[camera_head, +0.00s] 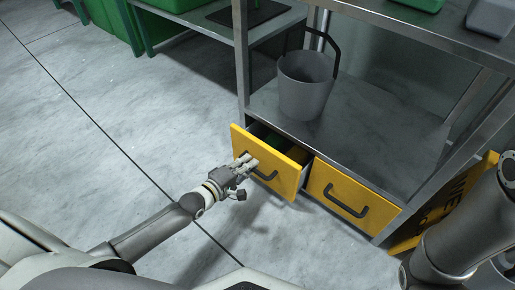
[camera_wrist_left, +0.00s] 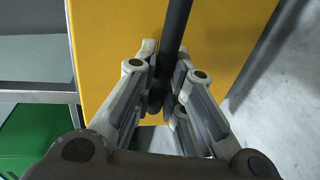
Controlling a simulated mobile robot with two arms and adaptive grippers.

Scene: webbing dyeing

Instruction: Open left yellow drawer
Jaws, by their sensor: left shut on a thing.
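The left yellow drawer (camera_head: 272,165) is in the lower front of the metal shelf unit. It stands partly pulled out, and a dark gap with green and yellow things inside shows behind its front. My left gripper (camera_head: 250,163) is at the drawer's black handle (camera_head: 266,176). In the left wrist view the gripper (camera_wrist_left: 164,95) is shut on the dark handle bar (camera_wrist_left: 174,30), with the yellow drawer front (camera_wrist_left: 110,45) behind it. The right yellow drawer (camera_head: 345,193) is closed. My right arm shows at the right edge, but its gripper is not in view.
A grey bucket (camera_head: 306,85) with a black handle stands on the shelf above the drawers. Green bins (camera_head: 122,20) and a metal table are at the upper left. A yellow board with dark letters (camera_head: 430,220) is at the right. The floor in front is clear.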

